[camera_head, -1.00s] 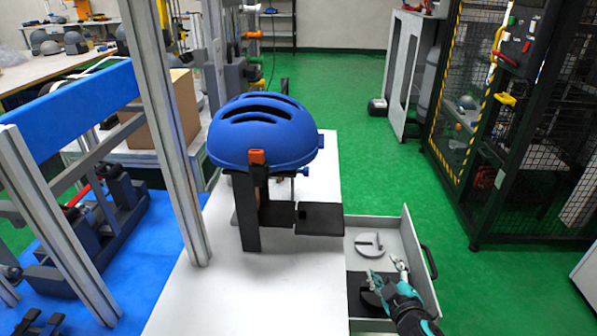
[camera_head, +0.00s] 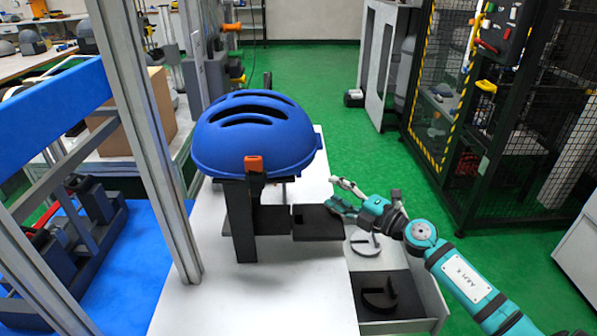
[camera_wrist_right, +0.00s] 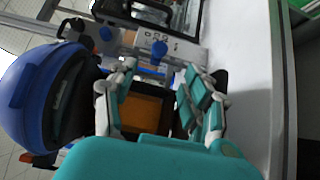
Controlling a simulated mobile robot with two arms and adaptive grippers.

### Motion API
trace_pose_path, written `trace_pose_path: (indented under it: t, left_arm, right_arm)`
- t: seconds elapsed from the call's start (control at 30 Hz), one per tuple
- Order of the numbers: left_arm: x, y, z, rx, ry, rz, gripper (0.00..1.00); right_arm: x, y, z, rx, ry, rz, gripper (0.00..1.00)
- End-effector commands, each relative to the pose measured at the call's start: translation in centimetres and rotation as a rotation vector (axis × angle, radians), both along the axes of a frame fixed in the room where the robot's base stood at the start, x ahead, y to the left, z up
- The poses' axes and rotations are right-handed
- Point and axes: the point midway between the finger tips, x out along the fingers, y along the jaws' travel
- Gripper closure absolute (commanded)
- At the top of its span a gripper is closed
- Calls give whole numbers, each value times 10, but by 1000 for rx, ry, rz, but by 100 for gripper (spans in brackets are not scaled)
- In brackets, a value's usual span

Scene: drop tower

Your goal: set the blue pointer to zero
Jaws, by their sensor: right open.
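The blue pointer is hard to single out. A round blue knob (camera_wrist_right: 159,49) shows on a metal bar beyond my fingers in the right wrist view. A second, smaller blue knob (camera_wrist_right: 105,34) sits on the same bar to its left. My right gripper (camera_head: 341,196) is open and empty, just right of the black platform (camera_head: 319,223) under the blue helmet (camera_head: 255,137). In the right wrist view its fingers (camera_wrist_right: 158,84) are spread short of the knobs, with an orange-faced dark block (camera_wrist_right: 143,111) between them in the picture. My left gripper is out of view.
A metal post (camera_head: 150,150) stands left of the helmet. The white table top (camera_head: 225,300) is clear in front.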

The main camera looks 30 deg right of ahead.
Motion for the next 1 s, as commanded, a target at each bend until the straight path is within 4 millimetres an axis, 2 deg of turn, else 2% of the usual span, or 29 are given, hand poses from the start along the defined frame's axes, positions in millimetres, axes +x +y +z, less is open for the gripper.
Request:
trace_pose_path:
  t: [0.03,0.37,0.53,0.6,0.77,1.0]
  left_arm:
    - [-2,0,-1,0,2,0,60]
    - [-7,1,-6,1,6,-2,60]
    - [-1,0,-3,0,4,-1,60]
    - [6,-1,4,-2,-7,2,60]
    - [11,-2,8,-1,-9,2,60]
    - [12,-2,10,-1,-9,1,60]
  right_arm:
    - [11,4,3,0,-4,0,50]
    - [73,25,2,3,-4,-1,50]
    - [100,35,0,3,-2,0,50]
    - [108,38,0,4,-2,-1,50]
    - [119,42,0,0,-1,0,50]
    - [120,43,0,1,0,0,50]
